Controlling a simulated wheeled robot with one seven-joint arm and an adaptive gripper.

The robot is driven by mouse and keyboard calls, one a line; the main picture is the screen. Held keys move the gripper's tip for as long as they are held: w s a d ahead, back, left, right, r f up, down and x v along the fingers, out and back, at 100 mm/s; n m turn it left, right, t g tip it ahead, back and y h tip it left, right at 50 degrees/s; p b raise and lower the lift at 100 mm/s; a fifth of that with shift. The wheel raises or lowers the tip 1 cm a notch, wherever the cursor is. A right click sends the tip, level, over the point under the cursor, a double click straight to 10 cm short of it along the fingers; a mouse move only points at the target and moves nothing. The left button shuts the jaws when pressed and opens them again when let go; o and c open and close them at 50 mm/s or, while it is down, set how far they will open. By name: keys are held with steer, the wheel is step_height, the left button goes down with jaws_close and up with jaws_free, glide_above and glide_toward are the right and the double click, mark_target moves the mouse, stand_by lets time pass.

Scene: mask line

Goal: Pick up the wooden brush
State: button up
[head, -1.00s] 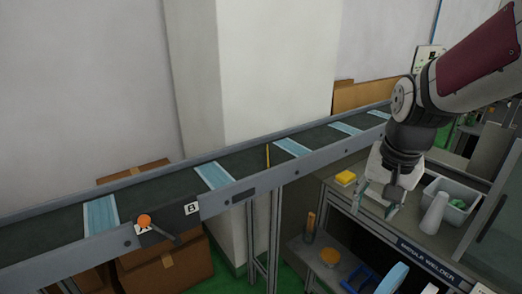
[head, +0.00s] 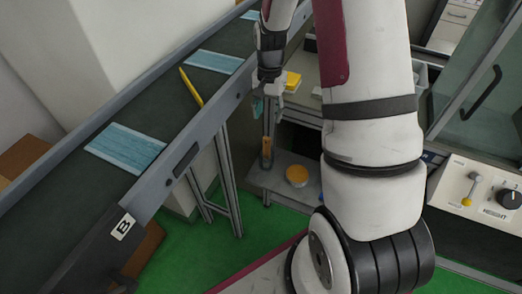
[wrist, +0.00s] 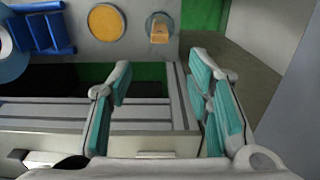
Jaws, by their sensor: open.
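In the wrist view the brush (wrist: 160,30) is at the top, end-on in a round grey base or holder. My gripper (head: 266,106) hangs down above the brush in the head view and is empty. In the wrist view my gripper's teal-padded fingers (wrist: 163,82) are apart, with the brush beyond their tips and clear of them.
A round orange-yellow item (head: 297,175) lies right of the brush. A blue rack (wrist: 40,32) is at the wrist view's upper left. The conveyor (head: 105,190) with blue masks (head: 125,148) runs along the left. A yellow block (head: 292,80) sits on the worktop behind.

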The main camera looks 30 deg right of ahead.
mark_target(267, 138)
step_height(267, 138, down, 7)
steer(key=shift+r, duration=0.15)
steer(key=shift+s+a+f, duration=0.15)
steer(key=shift+f, duration=1.25)
steer(key=shift+s+a+f, duration=0.1)
steer(key=shift+a+f, duration=0.05)
steer(key=shift+f, duration=1.2)
jaws_close()
